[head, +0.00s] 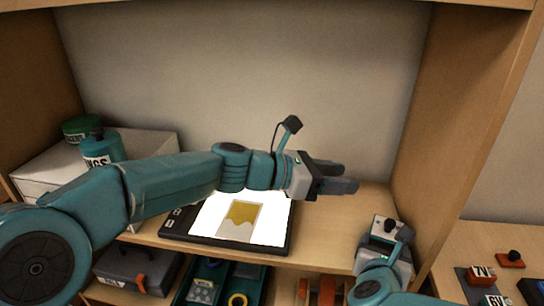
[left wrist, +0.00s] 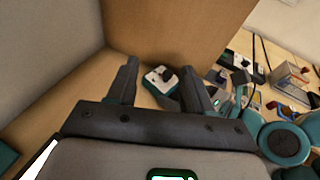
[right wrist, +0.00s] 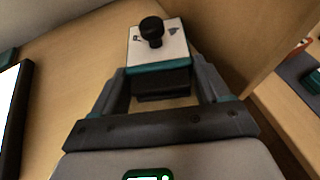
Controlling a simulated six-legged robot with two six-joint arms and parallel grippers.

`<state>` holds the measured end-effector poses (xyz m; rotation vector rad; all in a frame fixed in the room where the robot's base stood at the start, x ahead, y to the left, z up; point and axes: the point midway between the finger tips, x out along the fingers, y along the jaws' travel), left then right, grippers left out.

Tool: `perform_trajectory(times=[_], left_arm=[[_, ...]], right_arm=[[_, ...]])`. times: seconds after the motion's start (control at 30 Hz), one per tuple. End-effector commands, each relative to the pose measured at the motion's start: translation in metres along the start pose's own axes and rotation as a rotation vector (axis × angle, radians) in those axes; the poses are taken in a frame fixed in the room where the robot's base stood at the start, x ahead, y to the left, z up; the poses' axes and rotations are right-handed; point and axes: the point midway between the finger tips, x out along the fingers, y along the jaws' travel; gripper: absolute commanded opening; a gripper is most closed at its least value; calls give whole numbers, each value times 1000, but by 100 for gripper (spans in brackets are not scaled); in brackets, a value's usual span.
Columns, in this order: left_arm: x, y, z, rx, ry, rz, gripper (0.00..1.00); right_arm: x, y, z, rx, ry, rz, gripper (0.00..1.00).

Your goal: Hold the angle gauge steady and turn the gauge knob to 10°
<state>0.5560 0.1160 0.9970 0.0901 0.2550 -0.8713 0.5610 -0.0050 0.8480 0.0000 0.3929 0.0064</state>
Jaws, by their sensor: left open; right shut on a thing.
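The angle gauge (right wrist: 172,52), a small white-topped box with a teal edge and dark base, stands at the shelf's right end. Its round black knob (right wrist: 152,30) sits on top; small marks on the face are too small to read. My right gripper (right wrist: 162,80) is shut on the gauge, a finger on each side. In the head view the gauge (head: 379,228) is partly behind my right gripper (head: 384,250). My left gripper (head: 340,177) is open and empty, above the shelf and left of the gauge. The left wrist view shows the gauge (left wrist: 156,82) beyond its fingers (left wrist: 160,75).
A lit panel (head: 272,225) with a yellow sheet (head: 241,216) lies on the shelf under my left arm. A white box (head: 155,142) and green canisters (head: 100,148) stand at left. The right shelf wall (head: 465,130) is close to the gauge. A lower shelf holds a toolbox (head: 133,270).

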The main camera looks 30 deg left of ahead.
Motion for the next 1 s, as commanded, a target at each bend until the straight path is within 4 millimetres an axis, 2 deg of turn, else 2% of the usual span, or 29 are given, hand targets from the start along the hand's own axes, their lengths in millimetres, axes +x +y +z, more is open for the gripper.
perform_trajectory(times=[0.2, 0.43, 0.7, 0.83, 1.0], left_arm=[[-32, -2, 38, -126, -101, 182, 51], [-78, -7, 57, -316, -197, 375, 51], [-127, -18, 49, -544, -258, 542, 51], [-140, -21, 42, -608, -267, 581, 51], [-145, -23, 38, -643, -270, 600, 51]], right_arm=[[0, 0, 0, 0, 0, 0, 44], [0, 0, 0, 0, 0, 0, 44], [0, 0, 0, 0, 0, 0, 44], [0, 0, 0, 0, 0, 0, 44], [0, 0, 0, 0, 0, 0, 44]])
